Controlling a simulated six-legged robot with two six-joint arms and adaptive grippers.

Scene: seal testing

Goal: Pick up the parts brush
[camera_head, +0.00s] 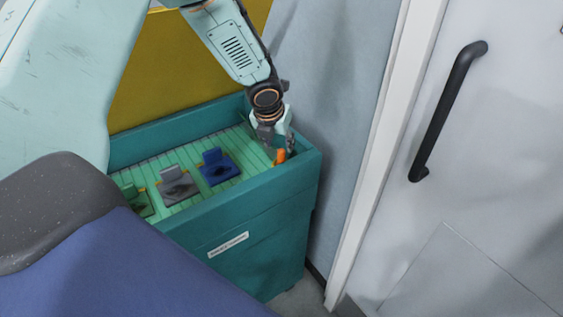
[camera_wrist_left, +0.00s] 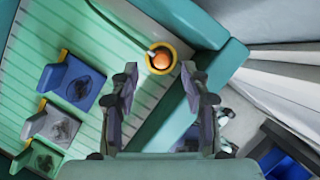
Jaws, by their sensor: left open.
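What looks like the parts brush (camera_head: 280,156) shows as a small orange piece at the right end of the teal cabinet's ribbed top. In the left wrist view its round orange end (camera_wrist_left: 161,60) sits inside a yellow ring, with a thin pale piece beside it. The rest of the brush is hidden. My left gripper (camera_head: 279,138) points down right beside it, partly covering it. In the wrist view the two fingers of the left gripper (camera_wrist_left: 160,82) are apart and empty, with the orange end just beyond the tips and between them. My right gripper is not in view.
The teal cabinet (camera_head: 262,210) has a raised rim around its top. A blue holder (camera_head: 216,165), a grey holder (camera_head: 177,186) and a green holder (camera_head: 137,202) stand in a row left of the brush. A wall and a door with a black handle (camera_head: 447,110) are to the right.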

